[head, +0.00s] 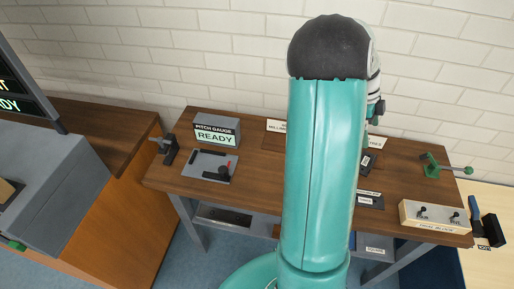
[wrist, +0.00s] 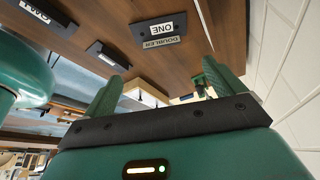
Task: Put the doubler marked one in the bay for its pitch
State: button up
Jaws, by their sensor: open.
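The doubler marked ONE (wrist: 158,31) is a dark block with white labels, lying on the brown bench in the wrist view, its lettering upside down. My gripper (wrist: 165,84) is open and empty, with its green fingers spread apart. The doubler shows beyond the fingertips and does not touch them. In the head view a dark labelled block (head: 368,160) lies right of my arm near the wall; its marking is too small to read. I cannot make out the pitch bays.
The pitch gauge display (head: 216,135) reads READY, behind a grey gauge plate (head: 210,167). Another dark labelled piece (head: 369,199) lies nearer the front edge. A pale trial block (head: 435,215) and a green clamp-like tool (head: 438,166) stand at right. A brick wall backs the bench.

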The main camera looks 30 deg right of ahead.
jog(key=w+a+r+n+t, duration=0.25)
jog(key=a+r+n, duration=0.2)
jog(key=a, duration=0.45)
jog(key=w+a+r+n+t, duration=0.1)
jog(key=w+a+r+n, duration=0.25)
jog(key=a+n, duration=0.35)
jog(key=w+a+r+n+t, duration=0.2)
jog(key=w+a+r+n, duration=0.15)
jog(key=a, duration=0.65)
jog(key=s+a+r+n+t+y, duration=0.1)
jog(key=s+a+n, duration=0.3)
jog(key=a+n, duration=0.4)
jog(key=s+a+r+n+t, duration=0.2)
jog(key=a+n, duration=0.6)
jog(key=a, duration=0.4)
jog(key=shift+s+a+r+t+y, duration=0.2)
jog(key=shift+s+a+t+y, duration=0.25)
jog(key=shift+s, duration=0.65)
jog(key=shift+d, duration=0.2)
